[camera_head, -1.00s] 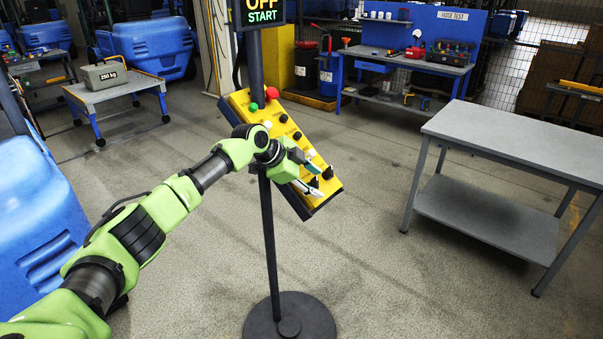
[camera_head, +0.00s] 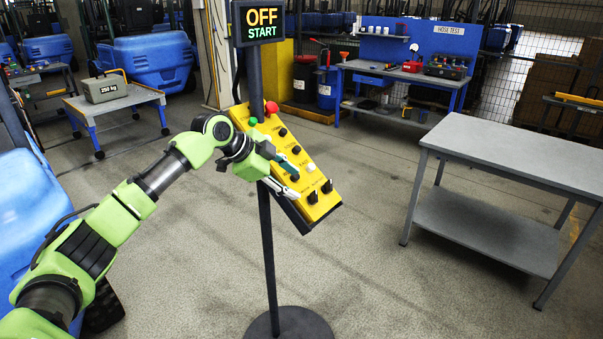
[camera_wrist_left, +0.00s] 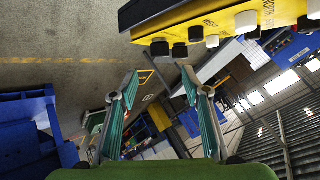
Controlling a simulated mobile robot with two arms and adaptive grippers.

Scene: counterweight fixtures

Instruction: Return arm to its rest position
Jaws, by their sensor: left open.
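My left arm comes in from the left in the head view, and its green gripper (camera_head: 296,186) is open and empty. It hovers in front of the lower left edge of the yellow control panel (camera_head: 322,204). In the left wrist view the two fingers (camera_wrist_left: 158,88) are spread apart with nothing between them, and the panel (camera_wrist_left: 222,20) with its knobs is above them, apart from the fingertips. The panel has a red button (camera_head: 271,107), several black knobs and a white one. My right gripper is not in view.
The panel hangs on a dark pole with a round base (camera_head: 289,323), under a display reading OFF and START (camera_head: 263,23). A grey table (camera_head: 520,150) stands right. A 250 kg weight (camera_head: 104,88) sits on a cart (camera_head: 112,101) at the back left. Open floor lies between.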

